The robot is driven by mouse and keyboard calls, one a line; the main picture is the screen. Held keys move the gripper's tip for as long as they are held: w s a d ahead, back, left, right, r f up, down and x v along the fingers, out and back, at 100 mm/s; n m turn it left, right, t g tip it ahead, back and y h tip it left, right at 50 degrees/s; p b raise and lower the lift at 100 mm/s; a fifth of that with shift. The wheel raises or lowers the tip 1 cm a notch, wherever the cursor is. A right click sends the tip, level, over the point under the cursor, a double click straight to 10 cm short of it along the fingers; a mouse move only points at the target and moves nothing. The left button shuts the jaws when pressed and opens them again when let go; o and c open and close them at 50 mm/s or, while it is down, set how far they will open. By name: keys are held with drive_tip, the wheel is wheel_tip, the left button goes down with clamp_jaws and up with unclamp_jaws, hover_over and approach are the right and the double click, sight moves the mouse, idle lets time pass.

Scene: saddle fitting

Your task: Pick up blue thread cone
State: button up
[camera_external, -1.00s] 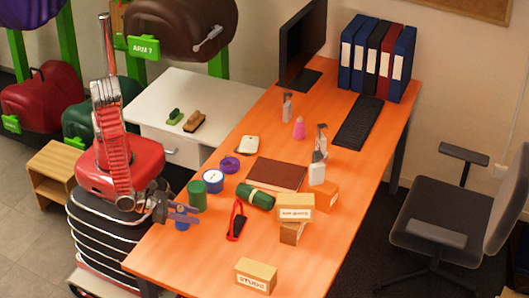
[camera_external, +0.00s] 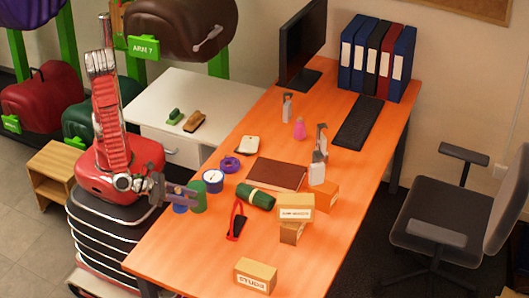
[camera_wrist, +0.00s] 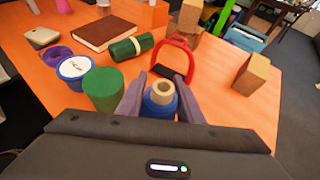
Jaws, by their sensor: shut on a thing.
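The blue thread cone (camera_wrist: 158,108) stands upright between the two fingers of my gripper (camera_wrist: 160,82) in the wrist view. Its tan core top faces the camera. My gripper is shut on it, one finger on each side. In the external view my gripper (camera_external: 184,194) is over the table's near left edge. The cone (camera_external: 180,208) shows in part below the fingers and appears held above the tabletop; the gap under it is hard to see.
A green cylinder (camera_external: 198,196) stands close beside the cone. A blue container with a white top (camera_external: 213,181), a purple ring (camera_external: 230,164), a green roll (camera_external: 256,196) and a red-handled item (camera_external: 237,222) lie beyond. Boxes stand right. The table's front left (camera_external: 190,262) is clear.

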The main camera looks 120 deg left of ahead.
drive_tip(key=shift+r, duration=0.6)
